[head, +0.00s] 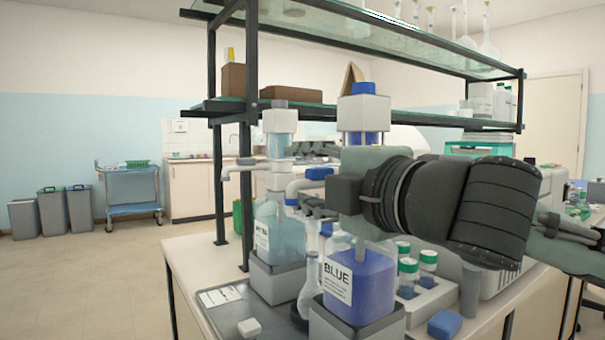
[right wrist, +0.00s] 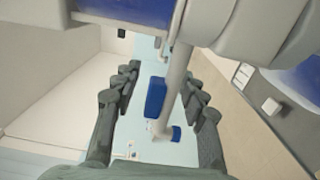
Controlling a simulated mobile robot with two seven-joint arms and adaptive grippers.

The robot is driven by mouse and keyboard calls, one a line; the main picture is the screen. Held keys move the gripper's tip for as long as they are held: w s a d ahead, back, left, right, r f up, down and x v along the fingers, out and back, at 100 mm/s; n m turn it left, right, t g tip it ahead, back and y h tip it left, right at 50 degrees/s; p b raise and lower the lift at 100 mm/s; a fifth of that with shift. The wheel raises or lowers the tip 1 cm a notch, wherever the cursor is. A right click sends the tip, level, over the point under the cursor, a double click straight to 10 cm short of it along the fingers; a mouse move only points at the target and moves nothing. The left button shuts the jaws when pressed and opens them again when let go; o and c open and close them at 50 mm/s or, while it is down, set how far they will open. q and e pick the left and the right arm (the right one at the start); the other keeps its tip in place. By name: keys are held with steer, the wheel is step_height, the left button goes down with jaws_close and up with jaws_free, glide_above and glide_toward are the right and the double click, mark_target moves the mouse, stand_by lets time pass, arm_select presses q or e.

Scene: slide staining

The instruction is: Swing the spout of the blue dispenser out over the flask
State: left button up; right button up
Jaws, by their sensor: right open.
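The blue dispenser (head: 372,290) is a bottle labelled BLUE with blue liquid, standing in a grey holder, with a white and blue pump head on top. Its pale spout (head: 298,185) reaches left and bends down to a blue tip. A clear flask (head: 309,287) stands left of the bottle; its neck rises below the spout. My right gripper (head: 315,207) is at the spout, its body hiding part of the pump. In the right wrist view the open fingers (right wrist: 160,88) stand either side of the pale spout (right wrist: 178,85), with gaps visible. My left gripper is not in view.
A second dispenser (head: 281,238) with pale liquid stands behind, its spout pointing left. White-and-green-capped bottles (head: 408,270) sit in a rack to the right. A blue block (head: 444,325) lies at the front.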

jaws_close()
